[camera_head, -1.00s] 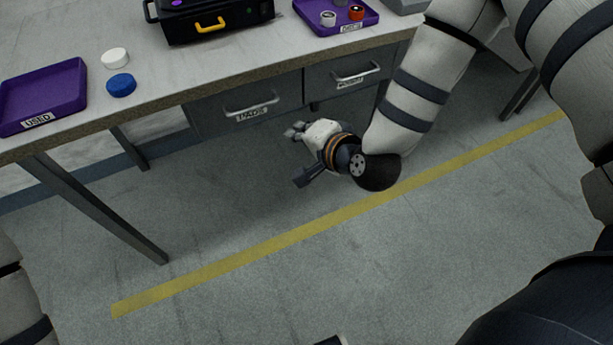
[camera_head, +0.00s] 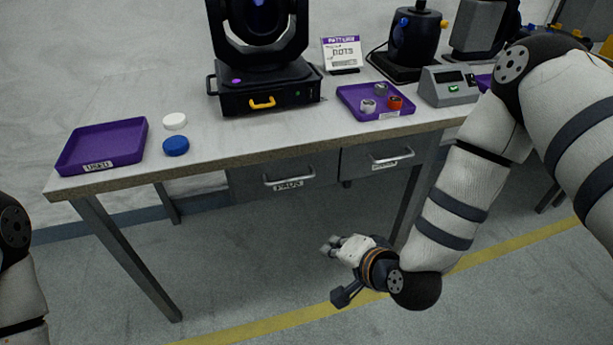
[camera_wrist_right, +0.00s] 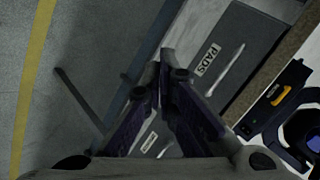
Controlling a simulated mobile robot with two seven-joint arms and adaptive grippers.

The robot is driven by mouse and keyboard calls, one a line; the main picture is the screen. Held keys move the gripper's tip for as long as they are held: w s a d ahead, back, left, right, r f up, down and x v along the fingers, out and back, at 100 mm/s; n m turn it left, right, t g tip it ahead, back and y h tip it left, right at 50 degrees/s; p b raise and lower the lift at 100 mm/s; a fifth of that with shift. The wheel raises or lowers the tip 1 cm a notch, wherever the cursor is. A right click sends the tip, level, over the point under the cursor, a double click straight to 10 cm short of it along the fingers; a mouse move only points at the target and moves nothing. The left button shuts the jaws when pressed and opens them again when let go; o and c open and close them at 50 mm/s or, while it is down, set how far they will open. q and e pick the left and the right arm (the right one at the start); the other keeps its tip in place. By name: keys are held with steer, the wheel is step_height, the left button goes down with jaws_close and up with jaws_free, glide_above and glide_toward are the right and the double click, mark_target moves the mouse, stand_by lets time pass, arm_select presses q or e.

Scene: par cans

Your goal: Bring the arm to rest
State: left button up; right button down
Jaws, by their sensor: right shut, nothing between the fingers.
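My right gripper (camera_head: 331,246) hangs in front of the table, below the level of its top and out over the floor. It is shut and empty. In the right wrist view its two dark fingers (camera_wrist_right: 166,82) meet at the tips, with the drawer labelled PADS (camera_wrist_right: 243,50) beyond them. My right arm comes in from the right, bent at the elbow, and touches nothing that I can see. On the left edge only part of my left arm shows; its gripper is out of view.
The table (camera_head: 230,145) carries a purple USED tray (camera_head: 105,145), a white cap (camera_head: 175,121), a blue cap (camera_head: 176,146), a black stage light (camera_head: 262,90), a purple tray with small parts (camera_head: 350,96) and a grey box (camera_head: 449,86). The floor (camera_head: 270,265) before it is clear.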

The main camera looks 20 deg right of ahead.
steer(key=s+f+n+g, duration=0.2)
steer(key=s+f+g, duration=0.1)
steer(key=s, duration=0.4)
steer(key=s+f+n+g, duration=0.2)
steer(key=s+f, duration=0.2)
steer(key=s, duration=0.3)
steer(key=s+d+n+g+h, duration=0.1)
steer(key=s+d+n+g, duration=0.2)
steer(key=s, duration=0.7)
steer(key=s+d+n+g+h, duration=0.1)
steer(key=s+d+n+g, duration=0.2)
steer(key=s, duration=0.7)
steer(key=shift+s+f+g+p, duration=0.15)
steer(key=shift+f+g+p, duration=0.2)
steer(key=shift+g, duration=0.25)
steer(key=shift+d, duration=0.1)
